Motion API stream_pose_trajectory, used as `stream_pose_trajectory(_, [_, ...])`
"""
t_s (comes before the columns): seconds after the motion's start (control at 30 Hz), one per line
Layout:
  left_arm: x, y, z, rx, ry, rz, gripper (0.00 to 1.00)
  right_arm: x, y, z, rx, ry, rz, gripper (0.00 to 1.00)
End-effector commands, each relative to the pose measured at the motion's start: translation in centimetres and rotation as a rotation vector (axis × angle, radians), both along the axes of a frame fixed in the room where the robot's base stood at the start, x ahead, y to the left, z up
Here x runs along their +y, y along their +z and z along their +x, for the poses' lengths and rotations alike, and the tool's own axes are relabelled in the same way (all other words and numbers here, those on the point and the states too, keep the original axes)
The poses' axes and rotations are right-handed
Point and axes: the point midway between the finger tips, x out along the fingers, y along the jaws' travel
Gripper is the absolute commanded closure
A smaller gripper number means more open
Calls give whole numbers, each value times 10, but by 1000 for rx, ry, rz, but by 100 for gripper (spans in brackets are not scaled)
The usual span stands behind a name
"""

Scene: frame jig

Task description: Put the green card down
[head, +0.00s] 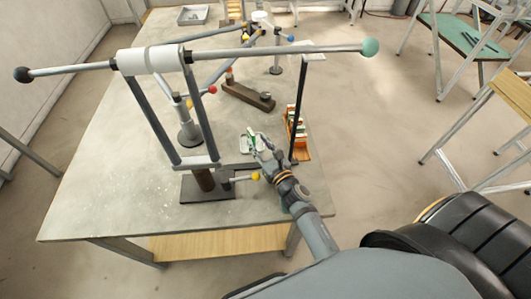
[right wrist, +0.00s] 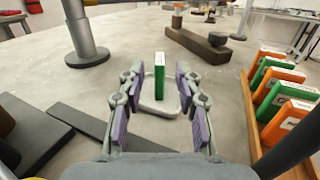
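The green card (right wrist: 160,77) has a pale top edge and stands upright on a small white tray (right wrist: 147,106) on the table. It also shows in the head view (head: 251,139), partly beside my fingers. My right gripper (right wrist: 160,98) is open, with one finger on each side of the card's line and gaps to it on both sides. In the head view my right gripper (head: 263,150) is low over the table by the tray. I see no contact between fingers and card. My left gripper is out of view.
An orange rack (head: 298,133) with several cards stands right of the gripper, by a dark upright post (head: 298,110). A metal frame jig (head: 205,187) stands to the left. A brown block (head: 248,96) lies beyond the tray. Bare table (head: 110,190) lies at left.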

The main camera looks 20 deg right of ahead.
Motion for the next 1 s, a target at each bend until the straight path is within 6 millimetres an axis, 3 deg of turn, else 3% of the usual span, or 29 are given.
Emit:
stream_pose_trajectory(0.1, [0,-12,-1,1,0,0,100,-3,-5,-29,2,0,1,66])
stream_pose_trajectory(0.3, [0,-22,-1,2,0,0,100,-6,-2,-55,0,0,0,66])
stream_pose_trajectory(1.0, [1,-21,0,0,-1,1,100,-7,0,-60,0,0,1,66])
